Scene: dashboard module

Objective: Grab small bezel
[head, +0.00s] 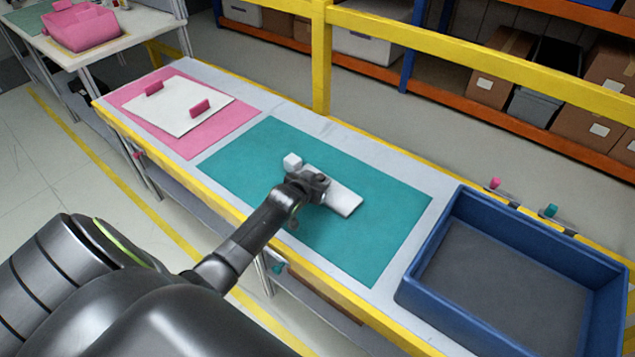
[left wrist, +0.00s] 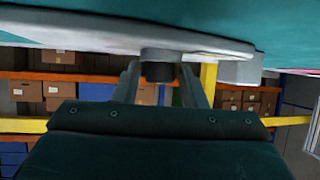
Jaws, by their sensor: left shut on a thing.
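The small bezel (head: 345,203) is a narrow white plate lying over the teal mat (head: 385,190) in the head view. My left gripper (head: 314,184) is at its middle and hides part of it. In the left wrist view the white plate (left wrist: 90,38) spans the top, with a dark round knob (left wrist: 160,70) between the gripper's fingers (left wrist: 160,82). The gripper is shut on this knob. A white block (head: 292,161) shows at the plate's far left end; whether it is joined to the plate is unclear. My right gripper is not in view.
A larger white panel (head: 178,112) with two pink blocks lies on a pink mat (head: 195,143). A blue bin (head: 465,318), empty, stands at the right. A yellow rail (head: 450,57) runs behind the table. Much of the teal mat is clear.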

